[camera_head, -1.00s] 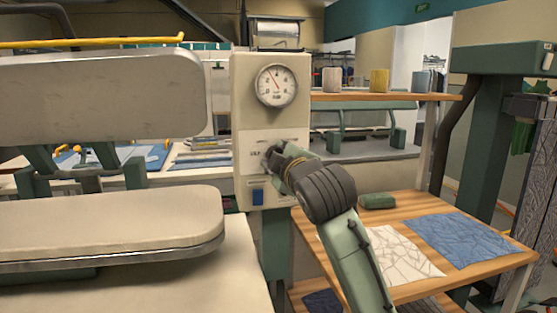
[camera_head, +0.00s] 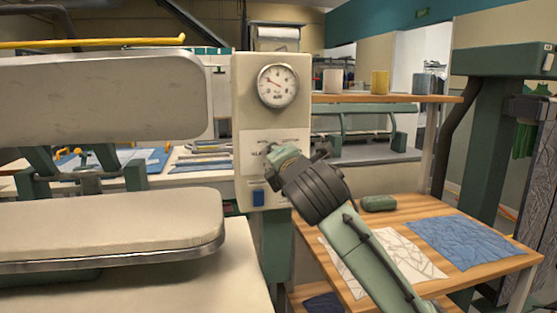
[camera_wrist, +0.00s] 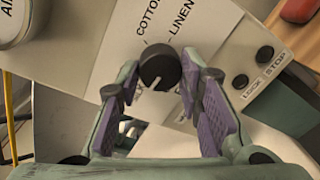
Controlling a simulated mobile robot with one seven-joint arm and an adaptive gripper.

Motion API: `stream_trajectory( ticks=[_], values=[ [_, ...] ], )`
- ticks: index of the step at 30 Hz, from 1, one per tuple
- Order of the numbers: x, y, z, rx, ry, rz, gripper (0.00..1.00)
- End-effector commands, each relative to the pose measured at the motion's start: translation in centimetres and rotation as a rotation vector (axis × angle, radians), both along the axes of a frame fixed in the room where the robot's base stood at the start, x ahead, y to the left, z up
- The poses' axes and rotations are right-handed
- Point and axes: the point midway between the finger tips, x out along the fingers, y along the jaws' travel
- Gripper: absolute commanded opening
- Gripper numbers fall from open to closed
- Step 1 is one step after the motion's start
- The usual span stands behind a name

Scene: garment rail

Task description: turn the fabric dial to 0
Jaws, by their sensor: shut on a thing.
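The fabric dial (camera_wrist: 158,66) is a round dark knob on a pale label panel, seen in the wrist view. Its white pointer line faces down and slightly left in that picture. My gripper (camera_wrist: 160,80) is shut on the dial, with a purple-padded finger on each side. In the head view my gripper (camera_head: 273,158) is at the control box (camera_head: 240,113) and hides the dial.
A pressure gauge (camera_head: 277,86) sits above on the box, and a blue switch (camera_head: 258,197) below. LOCK and STOP buttons (camera_wrist: 240,81) lie right of the dial. The press plates (camera_head: 110,225) stand left; a wooden table (camera_head: 400,210) with cloths stands right.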

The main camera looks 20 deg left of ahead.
Motion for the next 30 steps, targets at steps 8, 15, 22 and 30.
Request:
stream_trajectory(
  ticks=[8,15,22,30],
  values=[
    [-0.02,-0.03,-0.06,-0.219,-0.148,-0.001,0.05],
    [0.0,-0.03,-0.13,-0.403,-0.27,-0.001,0.05],
    [0.02,-0.08,-0.16,-0.548,-0.368,-0.001,0.05],
    [0.01,-0.06,-0.22,-0.654,-0.44,-0.001,0.05]
  ],
)
